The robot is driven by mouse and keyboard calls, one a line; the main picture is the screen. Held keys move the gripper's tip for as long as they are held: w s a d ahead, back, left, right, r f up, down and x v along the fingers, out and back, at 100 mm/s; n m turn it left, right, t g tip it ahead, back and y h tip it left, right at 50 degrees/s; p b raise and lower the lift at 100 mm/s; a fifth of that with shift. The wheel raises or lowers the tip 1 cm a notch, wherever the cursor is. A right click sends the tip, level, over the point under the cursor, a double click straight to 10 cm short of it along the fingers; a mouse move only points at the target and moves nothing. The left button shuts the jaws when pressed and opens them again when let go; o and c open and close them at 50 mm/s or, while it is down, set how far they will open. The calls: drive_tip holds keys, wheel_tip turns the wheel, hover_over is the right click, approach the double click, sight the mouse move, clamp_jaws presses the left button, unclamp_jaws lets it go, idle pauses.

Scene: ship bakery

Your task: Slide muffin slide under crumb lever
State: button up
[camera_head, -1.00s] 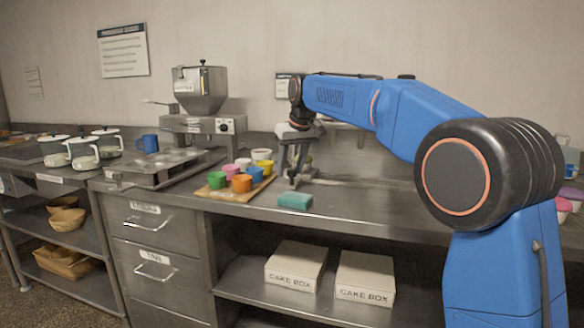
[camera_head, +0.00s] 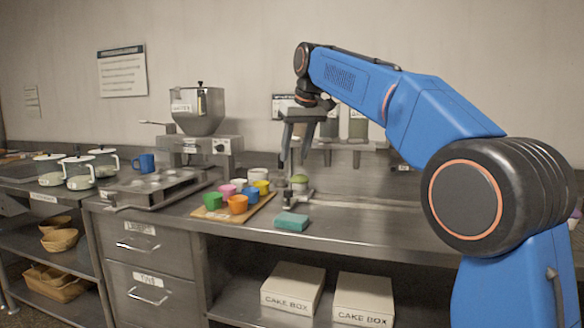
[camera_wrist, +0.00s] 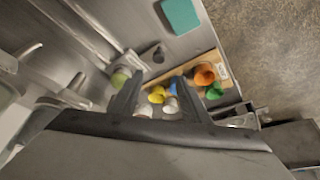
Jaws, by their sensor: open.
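My gripper (camera_head: 294,158) hangs fingers down above the counter, open and empty. A small green-topped item that looks like a muffin (camera_head: 299,183) sits below and slightly right of the fingertips, on what looks like the left end of the muffin slide (camera_head: 291,197). The green top also shows in the wrist view (camera_wrist: 120,77), left of the fingers (camera_wrist: 158,78), apart from them. Dispensers (camera_head: 357,124) stand behind on a metal frame, to the right of the gripper. I cannot make out which part is the crumb lever; my arm partly covers that area.
Colored cups (camera_head: 238,204) stand on a wooden board (camera_head: 253,210) left of the slide. A teal sponge (camera_head: 291,222) lies at the counter's front. The counter (camera_head: 390,225) right of the sponge is clear.

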drive_tip(key=v, duration=0.4)
idle(0.3)
drive_tip(key=s+d+f+m+h, duration=0.1)
drive_tip(key=s+d+f, duration=0.5)
drive_tip(key=s+d, duration=0.35)
drive_tip(key=s+d+f+m, duration=0.2)
drive_tip(key=s+d+f, duration=0.5)
drive_tip(key=s, duration=0.4)
drive_tip(key=s+d+f+m, duration=0.1)
drive_tip(key=s+d+f, duration=0.3)
drive_tip(key=s+f, duration=0.7)
drive_tip(key=s+d+f+m+h, duration=0.1)
drive_tip(key=s+d+f, duration=0.4)
drive_tip(key=s+f, duration=0.6)
wheel_tip(320, 180, down, 4)
drive_tip(key=shift+s+t, duration=0.4)
drive_tip(key=shift+c, duration=0.3)
